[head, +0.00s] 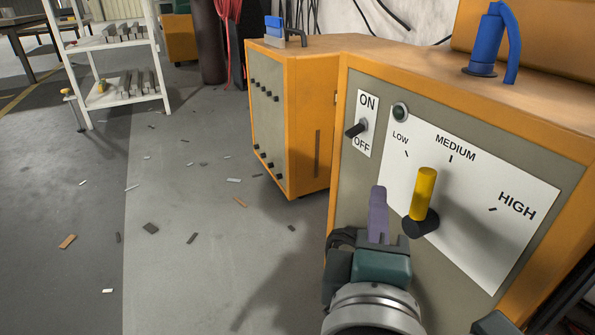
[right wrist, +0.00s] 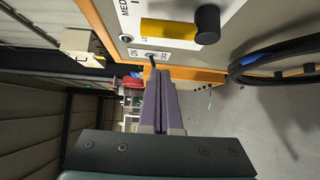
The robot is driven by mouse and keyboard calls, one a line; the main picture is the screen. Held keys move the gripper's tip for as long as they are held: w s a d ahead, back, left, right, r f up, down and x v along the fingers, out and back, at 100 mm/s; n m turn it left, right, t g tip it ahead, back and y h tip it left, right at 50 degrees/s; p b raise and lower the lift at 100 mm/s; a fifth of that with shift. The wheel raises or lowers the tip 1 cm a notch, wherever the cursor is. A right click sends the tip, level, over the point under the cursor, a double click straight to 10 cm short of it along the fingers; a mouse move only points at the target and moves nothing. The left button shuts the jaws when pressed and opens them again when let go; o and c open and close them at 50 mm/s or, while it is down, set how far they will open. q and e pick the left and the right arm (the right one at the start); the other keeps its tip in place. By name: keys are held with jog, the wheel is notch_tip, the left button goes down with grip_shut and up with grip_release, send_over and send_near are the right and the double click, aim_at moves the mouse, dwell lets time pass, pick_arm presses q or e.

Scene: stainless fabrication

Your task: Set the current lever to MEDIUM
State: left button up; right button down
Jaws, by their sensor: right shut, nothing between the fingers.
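The current lever (head: 424,195) has a yellow handle on a black hub, in front of a white dial plate marked LOW, MEDIUM (head: 455,147) and HIGH. The handle points upward; from this angle its tip appears between the LOW and MEDIUM marks. The lever also shows in the right wrist view (right wrist: 168,29). My right gripper (head: 378,192) is shut and empty, just left of the lever in the head view, with a gap between them. Its purple fingers (right wrist: 160,80) point toward the panel near the ON/OFF switch. My left gripper is not in view.
An ON/OFF switch (head: 356,129) and a round indicator (head: 400,111) sit left of and above the lever. A blue-handled tool (head: 487,40) stands on the orange cabinet. Another orange cabinet (head: 306,130) stands left. The floor (head: 200,260) is open, with scattered scraps.

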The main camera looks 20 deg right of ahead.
aim_at(426, 198)
jog(key=b+x, duration=0.2)
jog(key=x, duration=0.4)
jog(key=s, duration=0.2)
jog(key=s+d, duration=0.1)
jog(key=s, duration=0.1)
jog(key=shift+s, duration=0.1)
jog(key=shift+r, duration=0.1)
